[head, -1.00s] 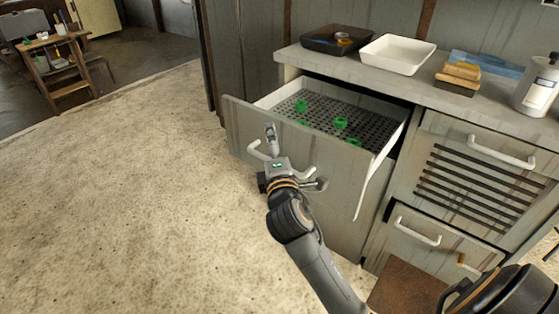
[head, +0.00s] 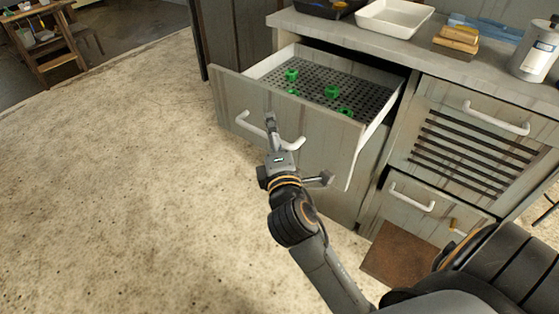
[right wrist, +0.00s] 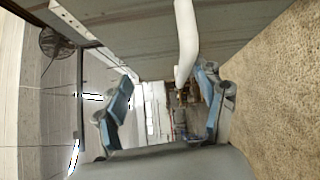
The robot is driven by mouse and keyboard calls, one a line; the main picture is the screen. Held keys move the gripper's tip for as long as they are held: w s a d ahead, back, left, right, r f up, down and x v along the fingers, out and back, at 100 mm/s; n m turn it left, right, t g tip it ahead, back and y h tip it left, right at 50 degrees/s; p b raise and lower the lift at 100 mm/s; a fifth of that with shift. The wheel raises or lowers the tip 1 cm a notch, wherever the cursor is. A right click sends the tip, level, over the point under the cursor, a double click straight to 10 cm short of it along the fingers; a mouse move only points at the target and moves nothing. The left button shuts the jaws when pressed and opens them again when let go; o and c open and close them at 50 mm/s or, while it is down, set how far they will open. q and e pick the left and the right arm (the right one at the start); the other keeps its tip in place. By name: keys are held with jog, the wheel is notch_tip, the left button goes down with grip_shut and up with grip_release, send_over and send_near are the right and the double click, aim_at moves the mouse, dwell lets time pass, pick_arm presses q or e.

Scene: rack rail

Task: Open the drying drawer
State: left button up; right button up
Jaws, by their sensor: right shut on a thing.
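The drying drawer (head: 331,150) is pulled part way out of the cabinet. Inside it a dark perforated tray (head: 345,97) holds several green rings (head: 332,92). A white bar handle (head: 245,121) runs across its front. My left gripper is out of view.
A slatted drawer (head: 478,150) and a lower drawer (head: 420,212) to the right are closed. The floor (head: 130,180) left of the drawer is clear.

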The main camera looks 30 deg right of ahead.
jog(key=shift+s+a+r+t, duration=0.15)
jog(key=shift+s+a+r, duration=0.15)
jog(key=shift+r, duration=0.2)
jog(key=shift+s+a+r+t, duration=0.15)
jog(key=shift+s+r, duration=0.2)
jog(key=shift+r, duration=0.1)
jog(key=shift+s+a, duration=0.1)
jog(key=shift+s, duration=0.25)
jog(key=shift+c, duration=0.2)
jog(key=shift+b+v, duration=0.3)
jog(key=shift+v, duration=0.75)
jog(key=shift+c, duration=0.8)
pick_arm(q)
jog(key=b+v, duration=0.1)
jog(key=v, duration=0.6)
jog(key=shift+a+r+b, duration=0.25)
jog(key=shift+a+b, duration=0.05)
pick_arm(e)
jog(key=v, duration=0.4)
jog(key=shift+s+a+f, duration=0.15)
jog(key=shift+s+f, duration=0.1)
jog(key=shift+f, duration=0.1)
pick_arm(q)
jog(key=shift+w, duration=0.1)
